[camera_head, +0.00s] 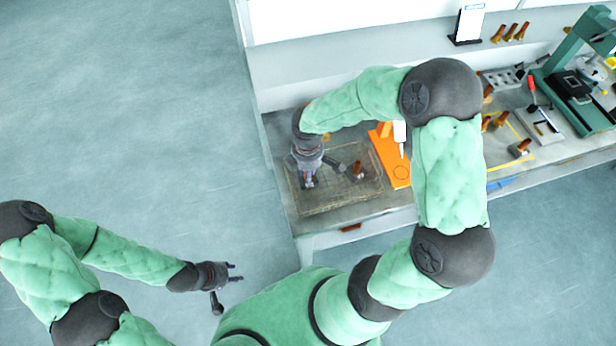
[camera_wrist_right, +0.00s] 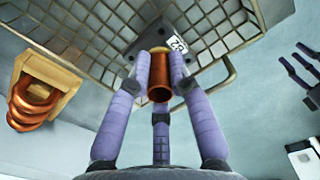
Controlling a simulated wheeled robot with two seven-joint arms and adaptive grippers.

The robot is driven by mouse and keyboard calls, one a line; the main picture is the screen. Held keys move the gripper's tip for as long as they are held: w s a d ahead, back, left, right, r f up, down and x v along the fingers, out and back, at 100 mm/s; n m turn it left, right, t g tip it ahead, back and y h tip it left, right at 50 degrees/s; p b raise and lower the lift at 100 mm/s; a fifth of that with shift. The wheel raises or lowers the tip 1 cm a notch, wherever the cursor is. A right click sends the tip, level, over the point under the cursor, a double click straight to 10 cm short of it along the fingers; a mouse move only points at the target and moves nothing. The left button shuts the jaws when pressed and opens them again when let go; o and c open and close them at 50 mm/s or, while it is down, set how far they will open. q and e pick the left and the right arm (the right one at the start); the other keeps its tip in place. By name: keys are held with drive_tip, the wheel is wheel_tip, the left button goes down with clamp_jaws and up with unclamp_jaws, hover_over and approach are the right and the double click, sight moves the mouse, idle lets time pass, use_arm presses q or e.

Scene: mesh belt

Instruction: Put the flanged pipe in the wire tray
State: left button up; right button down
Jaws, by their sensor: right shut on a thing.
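The wire tray (camera_head: 335,207) is a shallow mesh tray at the left end of the bench; its grid (camera_wrist_right: 80,30) fills the top of the right wrist view. My right gripper (camera_head: 308,183) is over the left part of the tray. In the right wrist view its three purple fingers (camera_wrist_right: 159,68) are shut around the copper tube of the flanged pipe (camera_wrist_right: 159,92). A dark flange plate lies beyond the tube, against the mesh background; I cannot tell whether it touches the tray. My left gripper (camera_head: 234,275) is open and empty over the floor, left of the bench.
A copper piece (camera_head: 358,169) stands at the tray's right side. A copper coil on a wooden block (camera_wrist_right: 35,95) shows in the right wrist view. An orange board (camera_head: 392,160) lies right of the tray. A green machine (camera_head: 575,80) and several tools occupy the bench's right.

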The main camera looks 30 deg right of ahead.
drive_tip(key=shift+f, duration=1.45)
drive_tip(key=shift+f+b, duration=0.15)
drive_tip(key=shift+b, duration=0.2)
drive_tip(key=c, duration=1.1)
unclamp_jaws()
drive_tip(key=shift+c, duration=0.2)
drive_tip(key=shift+r, duration=0.45)
wheel_tip(320, 180, up, 11)
drive_tip(key=shift+r+p, duration=0.2)
drive_tip(key=shift+p, duration=1)
